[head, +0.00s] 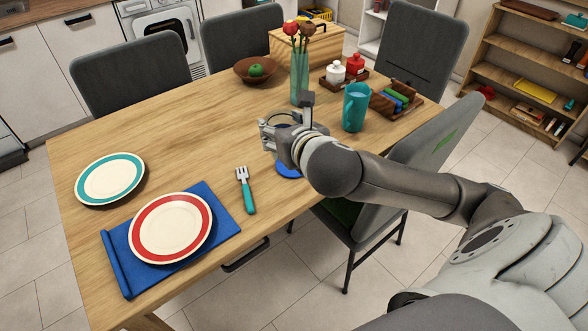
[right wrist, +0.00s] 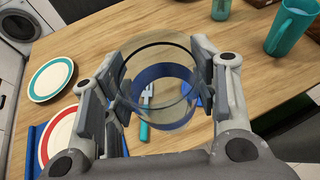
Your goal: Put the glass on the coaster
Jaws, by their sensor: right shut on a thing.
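The clear glass (right wrist: 158,112) is between the two fingers of my right gripper (right wrist: 160,78) in the right wrist view, and the fingers are shut on its sides. In the head view my right gripper (head: 273,134) is over the table's near right side; the glass is mostly hidden there by the gripper. The blue coaster (head: 287,170) lies on the table below the gripper, partly covered by my right arm. In the right wrist view blue shows through and beside the glass. I cannot tell whether the glass touches the coaster. My left gripper is not in view.
A fork (head: 245,188), a red-rimmed plate (head: 170,228) on a blue cloth (head: 118,262) and a teal-rimmed plate (head: 110,178) are to the left. A teal pitcher (head: 355,108) and a flower vase (head: 299,80) stand behind the arm. The table's middle (head: 190,125) is clear.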

